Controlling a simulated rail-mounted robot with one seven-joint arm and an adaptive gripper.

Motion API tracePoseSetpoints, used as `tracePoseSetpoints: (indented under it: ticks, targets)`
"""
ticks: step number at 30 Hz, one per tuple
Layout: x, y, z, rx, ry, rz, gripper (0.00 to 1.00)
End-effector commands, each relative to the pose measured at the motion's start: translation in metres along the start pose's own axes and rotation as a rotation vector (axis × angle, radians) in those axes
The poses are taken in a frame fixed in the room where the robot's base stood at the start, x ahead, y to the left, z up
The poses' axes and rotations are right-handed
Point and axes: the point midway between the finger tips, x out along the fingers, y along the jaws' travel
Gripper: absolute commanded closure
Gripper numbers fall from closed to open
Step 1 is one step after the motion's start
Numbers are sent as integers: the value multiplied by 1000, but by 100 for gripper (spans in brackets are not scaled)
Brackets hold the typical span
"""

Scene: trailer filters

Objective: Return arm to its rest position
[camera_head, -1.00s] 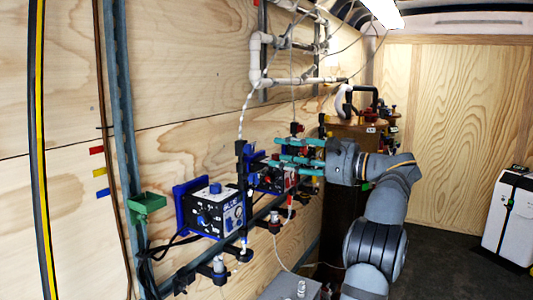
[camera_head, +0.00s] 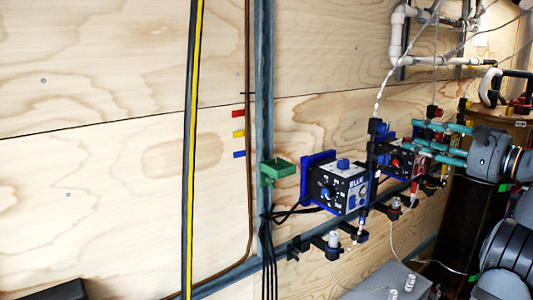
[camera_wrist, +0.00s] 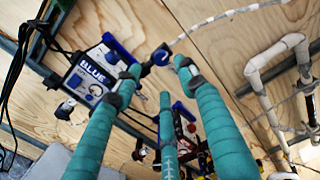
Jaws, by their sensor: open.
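My gripper (camera_head: 420,138) is at the right in the head view, with its teal fingers spread and pointing left in front of the red control box (camera_head: 402,162). In the wrist view my gripper (camera_wrist: 158,84) shows three teal fingers apart, with nothing held between them. The blue control box (camera_head: 345,190) is mounted on the wall, left of the fingers. It also shows beyond the fingers in the wrist view (camera_wrist: 100,68). Whether any finger touches the fittings on the wall cannot be told. My arm is partly cut off at the right edge.
White pipes (camera_head: 396,40) run along the upper wall, with a striped hose hanging below. A green holder (camera_head: 277,170) is fixed to a metal upright. A grey box (camera_head: 385,285) is at the bottom. The left wall is mostly bare.

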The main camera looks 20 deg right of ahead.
Motion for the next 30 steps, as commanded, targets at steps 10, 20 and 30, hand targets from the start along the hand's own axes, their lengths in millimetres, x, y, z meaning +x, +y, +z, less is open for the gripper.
tracePoseSetpoints:
  ticks: [10,20,30]
  targets:
    - [65,0,0,-1,-1,0,59]
    - [82,-1,-1,34,3,-1,59]
    - [80,0,-1,34,3,0,59]
